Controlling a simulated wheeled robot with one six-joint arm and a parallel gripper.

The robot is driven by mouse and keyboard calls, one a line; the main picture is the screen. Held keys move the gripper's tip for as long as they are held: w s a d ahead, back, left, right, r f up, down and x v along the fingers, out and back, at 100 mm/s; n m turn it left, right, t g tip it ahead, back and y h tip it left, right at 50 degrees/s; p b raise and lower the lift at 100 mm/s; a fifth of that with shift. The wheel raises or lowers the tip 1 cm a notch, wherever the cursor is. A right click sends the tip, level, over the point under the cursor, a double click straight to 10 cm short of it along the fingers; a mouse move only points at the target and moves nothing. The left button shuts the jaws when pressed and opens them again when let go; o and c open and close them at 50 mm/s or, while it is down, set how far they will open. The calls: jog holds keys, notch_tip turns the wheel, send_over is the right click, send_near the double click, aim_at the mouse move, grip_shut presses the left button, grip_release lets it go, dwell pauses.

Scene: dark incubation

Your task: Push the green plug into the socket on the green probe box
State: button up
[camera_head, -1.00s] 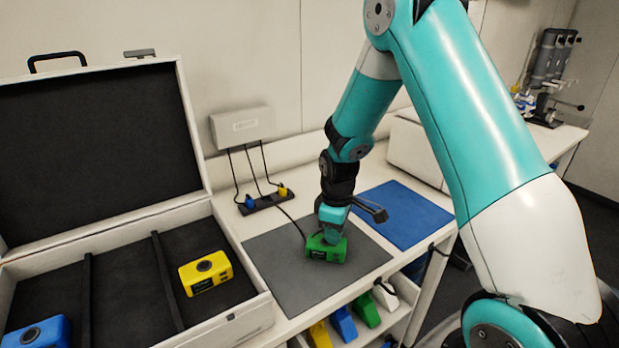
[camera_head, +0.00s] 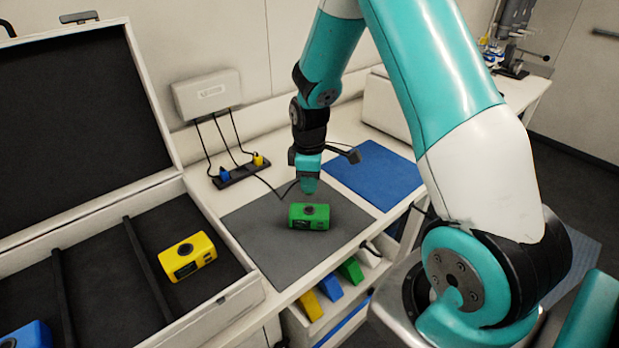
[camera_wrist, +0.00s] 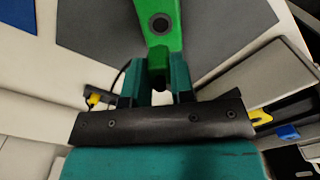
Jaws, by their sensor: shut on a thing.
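The green probe box (camera_head: 309,221) lies on the grey mat (camera_head: 262,247), with a dark round feature on top and small dark details on its front. In the wrist view the green box (camera_wrist: 155,37) is just ahead of the fingers, its dark round feature towards the upper edge. My gripper (camera_wrist: 158,88) is shut on the green plug (camera_wrist: 158,66), a small dark-green block between its teal fingers. In the head view my gripper (camera_head: 307,187) points down at the box's back edge. Whether plug and box touch cannot be told.
A black strip (camera_head: 238,172) with a blue and a yellow plug stands behind the mat, below a white wall box (camera_head: 207,97). A blue mat (camera_head: 373,178) lies to the right. The open case at left holds a yellow box (camera_head: 187,257) and a blue box (camera_head: 25,338).

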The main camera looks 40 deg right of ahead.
jog(key=shift+f+b, duration=1.7)
jog(key=shift+f, duration=0.8)
jog(key=shift+f, duration=0.55)
dwell(0.5)
jog(key=o, duration=0.9)
jog(key=shift+o, duration=0.2)
jog(key=shift+r, duration=0.15)
notch_tip(320, 180, up, 17)
jog(key=b, duration=0.3)
jog(key=shift+r, duration=0.1)
jog(key=s+a+r+m+y, duration=0.1)
jog(key=s+a+y, duration=0.1)
jog(key=s+a, duration=0.9)
jog(key=s+a+r+m+y, duration=0.1)
jog(key=s+a+r+y, duration=0.1)
jog(key=s+a, duration=0.9)
jog(key=shift+a+r, duration=0.2)
